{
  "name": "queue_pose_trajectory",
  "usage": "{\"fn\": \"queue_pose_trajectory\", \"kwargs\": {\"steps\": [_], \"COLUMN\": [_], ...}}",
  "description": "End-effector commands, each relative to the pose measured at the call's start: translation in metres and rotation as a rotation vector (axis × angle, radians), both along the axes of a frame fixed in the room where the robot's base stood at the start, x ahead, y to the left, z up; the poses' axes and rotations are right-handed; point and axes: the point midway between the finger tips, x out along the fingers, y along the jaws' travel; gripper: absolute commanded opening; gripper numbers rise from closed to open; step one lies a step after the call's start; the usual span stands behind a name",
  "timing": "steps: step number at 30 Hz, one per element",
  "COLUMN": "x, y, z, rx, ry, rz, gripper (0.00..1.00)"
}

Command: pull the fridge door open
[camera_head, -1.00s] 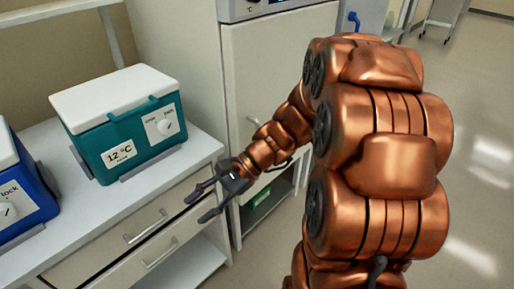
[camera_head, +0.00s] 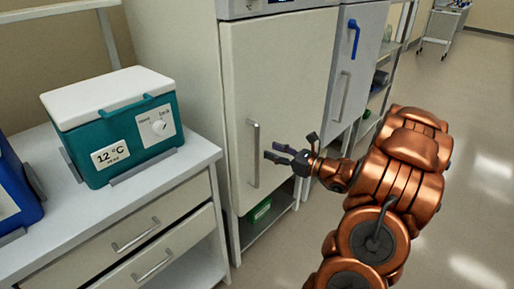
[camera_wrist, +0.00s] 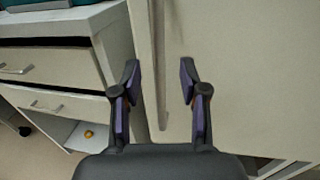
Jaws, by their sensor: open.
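The cream fridge door (camera_head: 285,95) is shut in the head view, and it fills the right of the wrist view (camera_wrist: 255,70). Its vertical grey bar handle (camera_head: 253,165) is near the door's left edge. My gripper (camera_head: 270,152) is open and empty, just to the right of the handle in the head view, fingers pointing left toward it. In the wrist view the handle (camera_wrist: 161,105) runs upright between the two open fingers of the gripper (camera_wrist: 160,72). I cannot see either finger touching it.
A white drawer cabinet (camera_head: 205,160) stands left, with a teal cooler box (camera_head: 150,150) on top. A grey unit (camera_head: 365,65) with a blue handle (camera_head: 354,38) adjoins the fridge on the right. A green box (camera_head: 260,211) sits below the door. Floor at right is clear.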

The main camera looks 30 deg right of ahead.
Motion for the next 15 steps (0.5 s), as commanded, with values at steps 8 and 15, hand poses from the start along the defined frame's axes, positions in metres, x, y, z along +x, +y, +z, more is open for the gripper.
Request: {"fn": "queue_pose_trajectory", "kwargs": {"steps": [8, 15], "x": [0.037, 0.056], "y": [0.019, 0.028], "z": [0.0, 0.0], "rx": [-0.001, -0.001], "ry": [0.0, 0.0], "rz": [0.007, 0.006], "gripper": [0.43, 0.43]}}
